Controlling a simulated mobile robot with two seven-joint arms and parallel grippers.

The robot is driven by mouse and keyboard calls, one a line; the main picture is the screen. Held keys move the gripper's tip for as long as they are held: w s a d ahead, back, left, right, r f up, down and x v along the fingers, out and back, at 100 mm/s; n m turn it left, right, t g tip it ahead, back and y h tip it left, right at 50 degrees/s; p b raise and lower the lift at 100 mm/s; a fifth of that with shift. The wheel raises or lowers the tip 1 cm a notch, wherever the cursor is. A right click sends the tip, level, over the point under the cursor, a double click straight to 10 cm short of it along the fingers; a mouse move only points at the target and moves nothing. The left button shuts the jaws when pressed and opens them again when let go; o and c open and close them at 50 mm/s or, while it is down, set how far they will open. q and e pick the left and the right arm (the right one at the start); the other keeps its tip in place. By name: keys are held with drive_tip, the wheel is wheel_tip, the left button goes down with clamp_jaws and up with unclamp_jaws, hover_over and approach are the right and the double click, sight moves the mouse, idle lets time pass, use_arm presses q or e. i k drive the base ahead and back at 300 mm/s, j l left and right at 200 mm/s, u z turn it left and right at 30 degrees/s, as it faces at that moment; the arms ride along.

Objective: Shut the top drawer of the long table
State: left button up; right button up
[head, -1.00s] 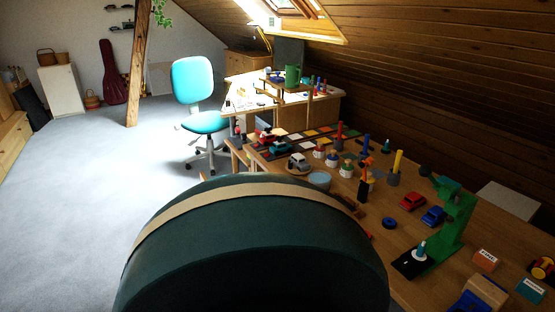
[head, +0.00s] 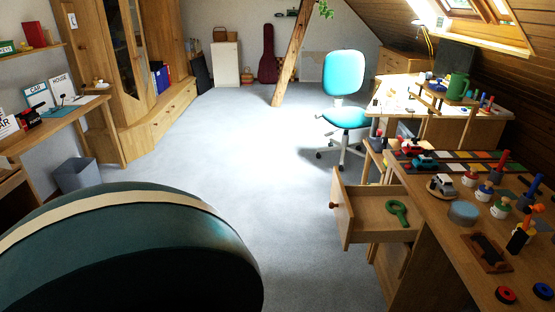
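The long table (head: 425,216) stands at the right in the head view, its top crowded with toys. Its top drawer (head: 347,222) is pulled out to the left, into the room. A green magnifier-shaped thing (head: 397,212) lies inside the drawer. A small round knob (head: 332,205) sits on the drawer's front. Below the drawer, another front panel (head: 389,268) is partly visible. Neither of my grippers is in view.
A large dark green rounded shape with a cream band fills the lower left and hides the floor there. A turquoise swivel chair (head: 344,88) stands beyond the drawer. Blue-grey carpet (head: 250,140) is clear left of the drawer. A bin (head: 75,174) stands at left.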

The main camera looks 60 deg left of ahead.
sight(362, 216)
drive_tip(key=u, duration=1.35)
drive_tip(key=i+j+z, duration=0.15)
drive_tip(key=i+z, duration=0.25)
drive_tip(key=i+j+z, duration=0.6)
drive_tip(key=z, duration=0.15)
drive_tip(key=i, duration=0.1)
